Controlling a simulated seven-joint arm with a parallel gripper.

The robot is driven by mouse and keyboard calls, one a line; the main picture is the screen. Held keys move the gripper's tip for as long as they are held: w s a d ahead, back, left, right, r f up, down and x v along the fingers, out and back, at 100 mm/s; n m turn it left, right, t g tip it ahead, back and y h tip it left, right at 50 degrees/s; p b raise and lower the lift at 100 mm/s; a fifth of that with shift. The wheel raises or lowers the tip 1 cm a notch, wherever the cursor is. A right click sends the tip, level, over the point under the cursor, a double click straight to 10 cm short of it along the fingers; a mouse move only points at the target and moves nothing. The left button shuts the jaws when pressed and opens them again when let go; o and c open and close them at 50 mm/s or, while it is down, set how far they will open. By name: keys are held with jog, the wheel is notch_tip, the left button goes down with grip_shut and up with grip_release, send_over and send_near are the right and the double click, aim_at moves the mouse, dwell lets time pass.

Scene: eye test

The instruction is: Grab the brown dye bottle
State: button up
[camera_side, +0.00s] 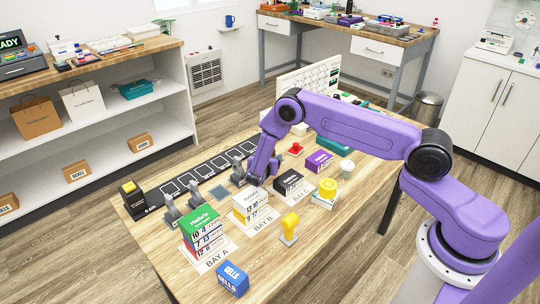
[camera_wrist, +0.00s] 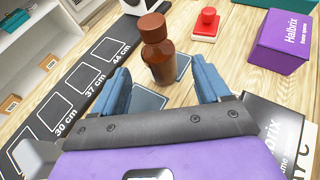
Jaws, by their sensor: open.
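The brown bottle (camera_wrist: 163,62) with a reddish-brown cap stands upright on the table in the wrist view, on or beside a grey-blue square. My gripper (camera_wrist: 160,72) is open, with one blue finger to the left of the bottle and one to the right. Clear gaps show between the bottle and both fingers, and nothing is held. I cannot tell whether the fingertips reach down to its depth. In the side view my gripper (camera_side: 258,174) is low over the table beside the dark marked strip. I cannot make out the bottle there; my gripper probably hides it.
A red button (camera_wrist: 206,24) and a purple box (camera_wrist: 283,42) stand to the right of the bottle. The dark strip (camera_wrist: 62,98) with centimetre marks runs along the left. In the side view, a black box (camera_side: 289,182), a white box (camera_side: 249,205) and a yellow-handled stamp (camera_side: 290,225) stand nearby.

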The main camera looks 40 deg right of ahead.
jog(key=shift+x, duration=3.55)
jog(key=shift+r, duration=0.1)
jog(key=c, duration=1.1)
